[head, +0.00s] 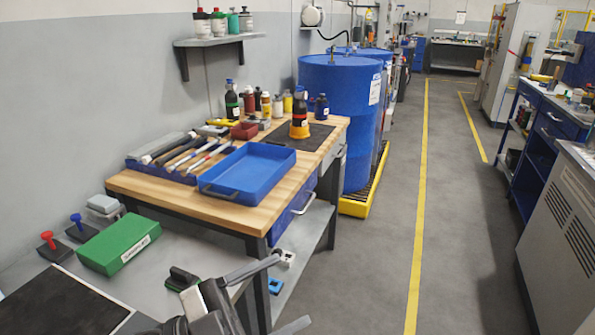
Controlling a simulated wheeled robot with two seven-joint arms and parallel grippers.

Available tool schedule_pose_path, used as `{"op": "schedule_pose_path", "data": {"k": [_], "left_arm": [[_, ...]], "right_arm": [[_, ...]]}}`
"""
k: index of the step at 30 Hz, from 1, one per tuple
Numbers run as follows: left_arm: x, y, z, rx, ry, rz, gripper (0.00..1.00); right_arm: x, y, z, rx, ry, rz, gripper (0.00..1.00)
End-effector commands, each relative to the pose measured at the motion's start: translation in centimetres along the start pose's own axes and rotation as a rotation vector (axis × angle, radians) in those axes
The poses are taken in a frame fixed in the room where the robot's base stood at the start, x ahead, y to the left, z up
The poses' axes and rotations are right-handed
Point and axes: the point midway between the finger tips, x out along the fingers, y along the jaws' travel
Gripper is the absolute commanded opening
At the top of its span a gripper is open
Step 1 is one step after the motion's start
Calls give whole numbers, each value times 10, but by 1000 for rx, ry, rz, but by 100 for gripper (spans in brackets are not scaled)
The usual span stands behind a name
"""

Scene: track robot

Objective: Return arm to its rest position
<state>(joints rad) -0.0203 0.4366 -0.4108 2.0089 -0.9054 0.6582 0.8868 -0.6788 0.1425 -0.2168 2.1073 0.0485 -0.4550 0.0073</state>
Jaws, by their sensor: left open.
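My left gripper (274,298) is at the bottom of the head view, in front of the wooden-topped workbench. Its two fingers are spread apart and nothing shows between them. It is close to the right edge of the grey table (150,280) and, in the picture, overlaps the bench's front leg. My right gripper is not in view.
A green box (118,241) lies on the grey table. The workbench (150,189) carries a blue tray (248,170), a tool tray and several bottles. Blue drums (340,110) stand behind on a yellow pallet (354,208). The aisle floor (375,270) to the right is clear.

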Motion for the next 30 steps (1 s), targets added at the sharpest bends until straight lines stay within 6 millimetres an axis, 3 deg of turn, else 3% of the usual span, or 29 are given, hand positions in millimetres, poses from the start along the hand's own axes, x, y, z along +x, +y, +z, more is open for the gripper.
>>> {"op": "schedule_pose_path", "data": {"k": [3, 5, 9, 12, 15, 18, 25, 27, 28, 30], "left_arm": [[-42, -20, 42, -159, -211, -434, 66], [-76, -12, 72, -253, -385, -593, 66], [-143, 39, 121, -462, -749, -745, 66], [-174, 81, 135, -588, -931, -753, 66], [-192, 112, 140, -675, -1042, -734, 66], [-200, 129, 140, -720, -1097, -716, 66], [-201, 133, 141, -733, -1110, -709, 66], [-201, 133, 141, -732, -1110, -709, 47], [-201, 133, 141, -732, -1109, -709, 39], [-201, 133, 141, -732, -1109, -709, 36]], "right_arm": [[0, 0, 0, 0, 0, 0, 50], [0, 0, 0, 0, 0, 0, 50], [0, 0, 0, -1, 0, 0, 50], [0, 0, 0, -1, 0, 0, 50], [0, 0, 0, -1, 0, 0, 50], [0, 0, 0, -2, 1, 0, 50], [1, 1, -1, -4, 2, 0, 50], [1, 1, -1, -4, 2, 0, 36], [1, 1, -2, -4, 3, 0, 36], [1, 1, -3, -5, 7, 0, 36]]}}
